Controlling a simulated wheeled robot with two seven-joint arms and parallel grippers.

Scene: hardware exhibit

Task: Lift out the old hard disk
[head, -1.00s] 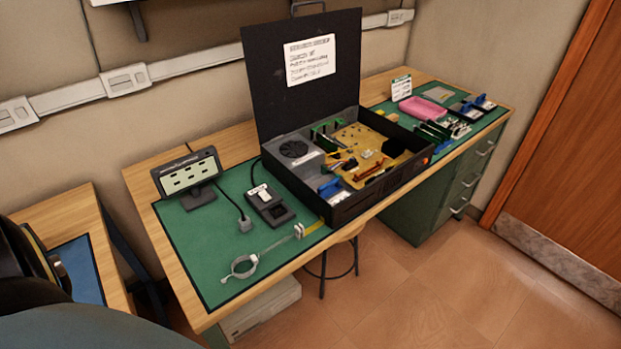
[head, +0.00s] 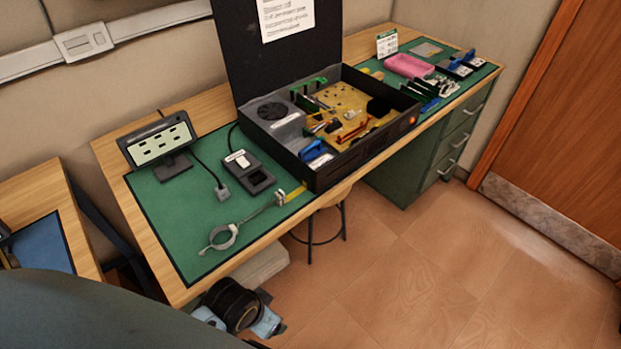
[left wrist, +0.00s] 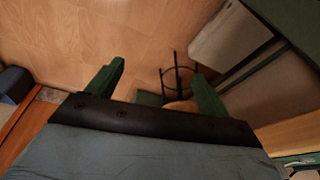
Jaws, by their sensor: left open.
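The open black computer case (head: 365,155) stands on the green bench mat with its lid raised. In its front left corner is a silver, blue-handled unit (head: 318,155) that looks like the hard disk; its label is too small to read. My left gripper (left wrist: 160,85) shows in the left wrist view with its two green fingers wide apart and nothing between them. It is over the floor, away from the case. The head view does not show its fingers. My right gripper is not in view.
A dock (head: 248,172), a small display (head: 158,142) and a ring-shaped strap (head: 222,237) lie left of the case. A pink box (head: 409,66), several cards and blue-handled drives (head: 463,62) lie right. A stool (left wrist: 178,82) stands under the bench.

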